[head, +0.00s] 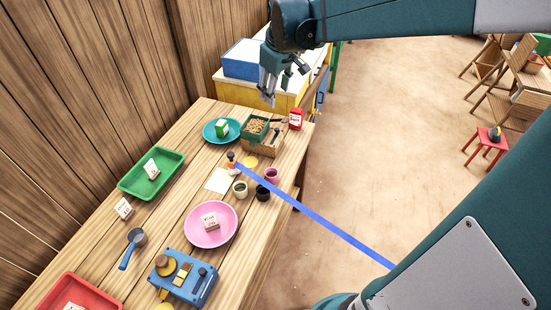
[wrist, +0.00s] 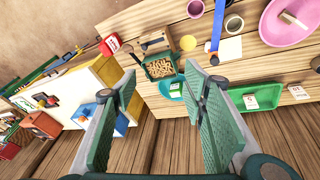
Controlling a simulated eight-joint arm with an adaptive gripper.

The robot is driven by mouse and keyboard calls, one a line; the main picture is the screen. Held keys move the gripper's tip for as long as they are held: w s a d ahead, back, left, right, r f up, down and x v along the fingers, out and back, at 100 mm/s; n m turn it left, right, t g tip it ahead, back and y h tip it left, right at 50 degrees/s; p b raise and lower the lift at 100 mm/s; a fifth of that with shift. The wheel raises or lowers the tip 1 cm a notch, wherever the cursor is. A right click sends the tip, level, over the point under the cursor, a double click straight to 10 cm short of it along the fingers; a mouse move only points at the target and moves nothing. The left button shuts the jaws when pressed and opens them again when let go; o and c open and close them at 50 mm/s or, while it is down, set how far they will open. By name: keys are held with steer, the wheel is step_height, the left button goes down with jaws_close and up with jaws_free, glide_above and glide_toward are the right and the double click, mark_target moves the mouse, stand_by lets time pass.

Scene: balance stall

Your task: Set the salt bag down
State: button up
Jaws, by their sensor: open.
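A red bag (head: 296,118) with a white label stands upright at the far right corner of the wooden table; its print is too small to read. It also shows in the wrist view (wrist: 110,45), at the upper left. A small green packet (head: 222,128) with a pale label stands on a teal plate (head: 207,134). I cannot tell by print which is the salt bag. My gripper (head: 268,99) hangs above the table's far end, apart from both. In the wrist view its fingers (wrist: 168,88) are spread wide with nothing between them.
A green box of brown pieces (head: 256,126) sits on a wooden stand beside the red bag. A green tray (head: 180,158), pink plate (head: 193,235) and small cups (head: 240,189) stand nearer. A long blue bar (head: 315,217) crosses the table's right edge. A yellow-and-white cabinet (head: 240,91) stands behind.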

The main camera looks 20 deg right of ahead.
steer(key=s+a+f+m+t, duration=0.1)
steer(key=s+a, duration=0.3)
steer(key=s, duration=0.4)
steer(key=s+a+m+t, duration=0.1)
steer(key=s+a+m, duration=0.1)
steer(key=s, duration=0.7)
steer(key=s+a+f+m+t, duration=0.1)
steer(key=s+a, duration=0.4)
steer(key=s, duration=0.4)
steer(key=shift+s+a+f+y, duration=0.25)
steer(key=shift+a+f+y, duration=0.05)
steer(key=shift+a+y, duration=0.1)
steer(key=shift+f, duration=0.1)
steer(key=shift+f+b, duration=1.15)
steer(key=shift+b, duration=0.15)
